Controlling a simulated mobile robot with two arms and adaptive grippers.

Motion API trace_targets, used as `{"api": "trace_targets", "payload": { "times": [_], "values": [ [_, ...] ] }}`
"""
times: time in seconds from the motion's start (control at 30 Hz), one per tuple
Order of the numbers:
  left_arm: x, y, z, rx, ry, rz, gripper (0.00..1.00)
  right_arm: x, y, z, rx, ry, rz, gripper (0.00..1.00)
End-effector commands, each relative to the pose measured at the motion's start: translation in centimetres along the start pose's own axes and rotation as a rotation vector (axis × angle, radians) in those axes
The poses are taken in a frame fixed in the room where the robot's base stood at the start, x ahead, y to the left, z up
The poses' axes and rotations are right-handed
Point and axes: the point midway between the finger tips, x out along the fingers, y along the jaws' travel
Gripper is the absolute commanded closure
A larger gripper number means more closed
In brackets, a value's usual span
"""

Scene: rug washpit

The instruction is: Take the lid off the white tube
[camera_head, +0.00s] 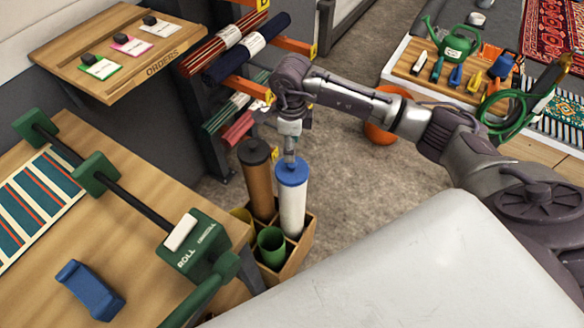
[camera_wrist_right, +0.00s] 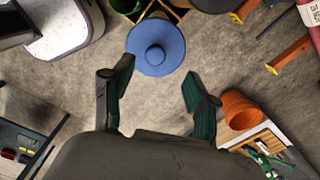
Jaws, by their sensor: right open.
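The white tube (camera_head: 292,207) stands upright in a wooden crate (camera_head: 298,250) beside the workbench. Its blue lid (camera_head: 291,173) sits on its top; the lid also shows in the right wrist view (camera_wrist_right: 155,47) as a blue disc with a round knob. My right gripper (camera_head: 290,157) is above the lid in the head view. In the right wrist view its two fingers (camera_wrist_right: 158,92) are spread apart with nothing between them, and the lid lies just beyond the fingertips. My left gripper is in neither view.
A brown tube (camera_head: 258,185) with a dark lid stands close beside the white tube, and a green empty tube (camera_head: 271,246) is in the same crate. The rack with rolled rugs (camera_head: 246,48) is behind. An orange pot (camera_head: 384,125) stands on the floor.

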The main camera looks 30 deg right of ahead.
Motion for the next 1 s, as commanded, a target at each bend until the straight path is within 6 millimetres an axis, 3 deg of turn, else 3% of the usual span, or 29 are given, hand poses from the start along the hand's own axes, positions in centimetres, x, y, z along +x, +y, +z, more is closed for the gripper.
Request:
{"api": "trace_targets", "payload": {
  "times": [0.23,0.5,0.8,1.0],
  "values": [
    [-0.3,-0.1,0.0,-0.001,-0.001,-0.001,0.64,1.9,0.3,-0.1,0.0,0.001,0.003,0.42],
    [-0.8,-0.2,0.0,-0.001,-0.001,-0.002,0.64,5.7,0.7,-0.2,0.0,-0.001,0.002,0.42],
    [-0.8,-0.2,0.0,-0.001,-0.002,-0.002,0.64,6.2,0.6,-0.2,0.0,-0.001,0.0,0.42],
    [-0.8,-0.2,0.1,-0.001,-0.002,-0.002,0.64,6.1,0.6,-0.2,0.0,-0.002,0.0,0.75]
  ]
}}
